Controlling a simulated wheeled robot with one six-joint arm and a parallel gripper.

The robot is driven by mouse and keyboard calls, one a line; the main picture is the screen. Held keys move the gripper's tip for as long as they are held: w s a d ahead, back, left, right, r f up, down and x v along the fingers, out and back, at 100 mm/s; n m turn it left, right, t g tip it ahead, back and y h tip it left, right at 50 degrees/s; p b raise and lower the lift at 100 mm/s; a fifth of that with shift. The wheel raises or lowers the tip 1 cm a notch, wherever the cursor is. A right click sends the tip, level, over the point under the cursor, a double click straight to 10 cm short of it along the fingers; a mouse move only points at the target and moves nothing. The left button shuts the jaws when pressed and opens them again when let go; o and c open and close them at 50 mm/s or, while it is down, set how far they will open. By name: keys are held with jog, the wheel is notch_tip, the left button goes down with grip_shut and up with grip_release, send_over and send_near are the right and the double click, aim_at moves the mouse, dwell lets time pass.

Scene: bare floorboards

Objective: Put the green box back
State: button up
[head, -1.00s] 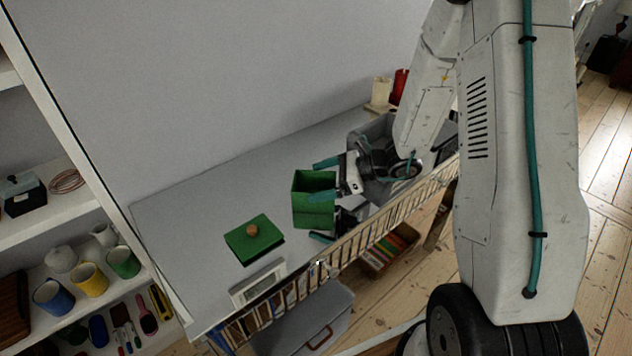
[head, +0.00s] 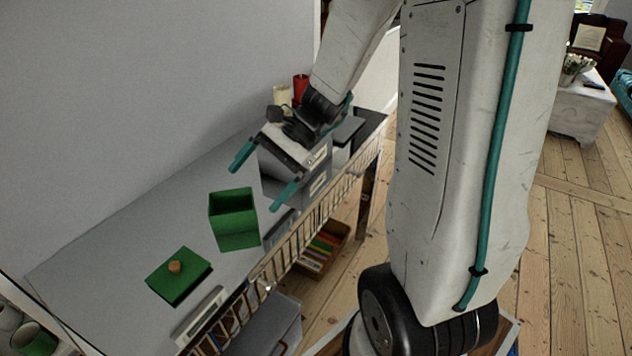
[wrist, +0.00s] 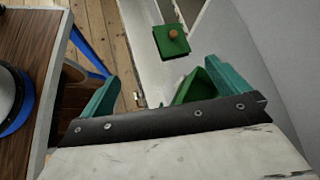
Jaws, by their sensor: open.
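The green box (head: 234,220) stands upright and open-topped on the grey table (head: 120,235). Its green lid (head: 180,277) with a round wooden knob lies on the table to its left, nearer the front left. My gripper (head: 259,174) is open and empty, raised above the table and behind and right of the box, with its teal fingers spread apart. In the wrist view the box (wrist: 196,87) shows partly, the gripper's edge hiding its lower part, and the lid (wrist: 171,41) shows beyond it.
A grey drawer unit (head: 318,170) stands on the table right of the box. Red (head: 300,88) and cream (head: 282,96) containers stand at the back. A slatted rail (head: 300,232) runs along the table's front edge. A crate of books (head: 322,247) sits on the floor below.

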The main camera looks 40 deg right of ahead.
jog(key=s+r+n+h, duration=0.4)
jog(key=s+n+h, duration=0.1)
jog(key=s+n, duration=0.2)
jog(key=s+r+n+h, duration=0.5)
jog(key=s+n, duration=0.2)
jog(key=s, duration=0.3)
jog(key=shift+s+d+r+n, duration=0.3)
jog(key=shift+d, duration=0.15)
